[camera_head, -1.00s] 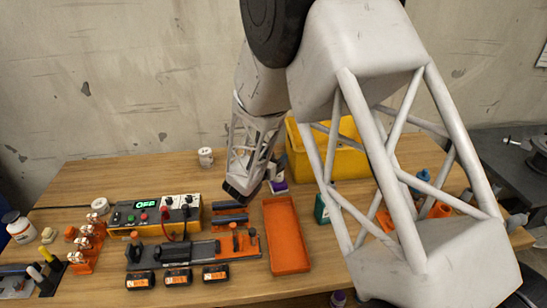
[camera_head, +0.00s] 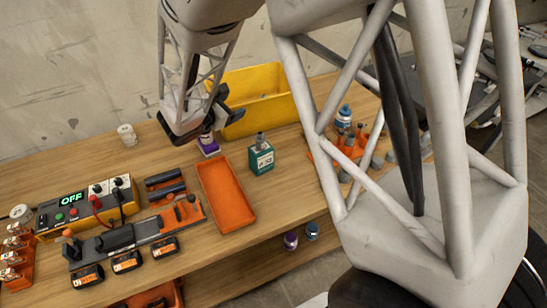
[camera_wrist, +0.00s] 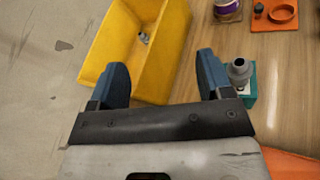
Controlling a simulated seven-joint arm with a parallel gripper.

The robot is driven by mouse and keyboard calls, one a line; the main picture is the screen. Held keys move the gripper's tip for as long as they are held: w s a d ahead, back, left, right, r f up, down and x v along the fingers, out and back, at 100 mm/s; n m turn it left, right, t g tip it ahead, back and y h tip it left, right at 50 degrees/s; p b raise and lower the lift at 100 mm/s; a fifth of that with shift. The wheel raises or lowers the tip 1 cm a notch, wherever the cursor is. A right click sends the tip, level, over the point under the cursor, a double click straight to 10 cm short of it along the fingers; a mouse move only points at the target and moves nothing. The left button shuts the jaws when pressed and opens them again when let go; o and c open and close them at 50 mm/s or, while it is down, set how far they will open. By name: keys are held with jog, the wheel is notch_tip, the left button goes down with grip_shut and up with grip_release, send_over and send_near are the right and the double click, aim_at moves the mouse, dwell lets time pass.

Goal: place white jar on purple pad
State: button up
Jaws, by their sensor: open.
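A small white container (camera_head: 127,134) stands on the wooden table at the back left; I cannot tell if it is the white jar. A small purple thing with a white edge (camera_head: 208,147) lies just below my gripper (camera_head: 213,112) in the head view, in front of the yellow bin; it may be the purple pad. A darker object seems to stand on it, partly hidden by the gripper. In the wrist view my gripper (camera_wrist: 160,72) is open, with nothing between its blue fingers. No purple pad is clear there.
The yellow bin (camera_head: 262,103) is beside the gripper. A control box (camera_head: 88,205) and battery packs (camera_head: 127,262) fill the left. A purple-labelled jar (camera_wrist: 228,9) shows in the wrist view.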

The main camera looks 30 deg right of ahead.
jog(key=s+d+r+m+g+y, duration=0.25)
jog(key=s+m, duration=0.25)
jog(key=s, duration=0.4)
jog(key=s+d+r+m+g+y, duration=0.25)
jog(key=s+r+m, duration=0.2)
jog(key=s, duration=0.45)
jog(key=s+a+r+m+y, duration=0.1)
jog(key=s+a+m+y, duration=0.1)
jog(key=s, duration=0.3)
jog(key=s+a+r+m+y, duration=0.1)
jog(key=s+a+m+y, duration=0.2)
jog(key=s, duration=0.3)
jog(key=s+a+r+m+t+y, duration=0.1)
jog(key=s+a+m+y, duration=0.1)
jog(key=s+m, duration=0.3)
jog(key=shift+s+a+r+y, duration=0.25)
jog(key=shift+s+a+y, duration=0.2)
jog(key=shift+y, duration=0.35)
